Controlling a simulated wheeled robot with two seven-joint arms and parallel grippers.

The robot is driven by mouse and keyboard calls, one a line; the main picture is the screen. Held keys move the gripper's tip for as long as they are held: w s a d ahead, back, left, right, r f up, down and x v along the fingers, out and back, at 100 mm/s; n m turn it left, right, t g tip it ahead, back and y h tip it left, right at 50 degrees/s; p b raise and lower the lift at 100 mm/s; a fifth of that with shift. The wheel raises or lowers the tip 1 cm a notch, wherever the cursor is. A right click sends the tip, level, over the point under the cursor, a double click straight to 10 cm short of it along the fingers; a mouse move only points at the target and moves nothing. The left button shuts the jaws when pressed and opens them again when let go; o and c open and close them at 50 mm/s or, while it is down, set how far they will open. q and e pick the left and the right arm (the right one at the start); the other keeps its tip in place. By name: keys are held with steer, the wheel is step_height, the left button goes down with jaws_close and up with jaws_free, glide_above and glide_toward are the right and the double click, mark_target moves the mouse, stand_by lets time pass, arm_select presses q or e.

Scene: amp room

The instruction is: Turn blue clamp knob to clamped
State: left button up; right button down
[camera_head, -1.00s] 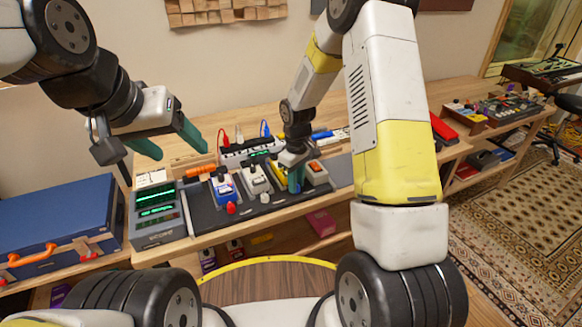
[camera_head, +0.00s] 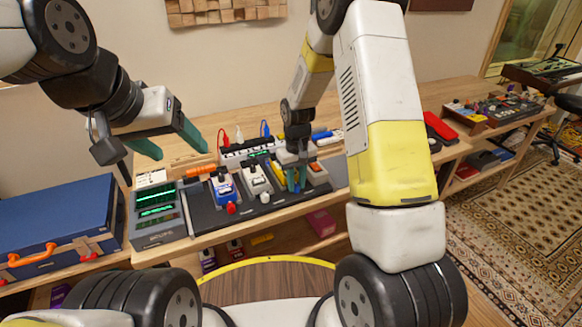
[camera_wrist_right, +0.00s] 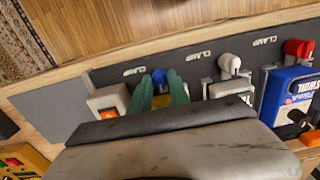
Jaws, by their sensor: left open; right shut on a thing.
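The blue clamp knob (camera_wrist_right: 160,76) shows in the right wrist view, at the front of the dark pedalboard (camera_wrist_right: 200,60). My right gripper (camera_wrist_right: 160,88) has its green fingers on either side of the knob and is shut on it. In the head view my right gripper (camera_head: 295,180) reaches down at the right part of the board and largely hides the blue knob. The knob's exact turn is hard to tell. My left gripper (camera_head: 170,143) is open and empty, above the left end of the bench.
The white clamp knob (camera_wrist_right: 229,63) and red clamp knob (camera_wrist_right: 298,48) stand along the same edge. A white pedal (camera_head: 254,180), a blue pedal (camera_head: 224,187) and an orange-and-white pedal (camera_wrist_right: 107,102) are close by. A scope (camera_head: 158,213) stands left of the board.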

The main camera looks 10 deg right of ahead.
mark_target(296, 184)
steer(key=shift+r, duration=0.1)
steer(key=c, duration=1.5)
jaws_free()
steer(key=shift+r, duration=3.85)
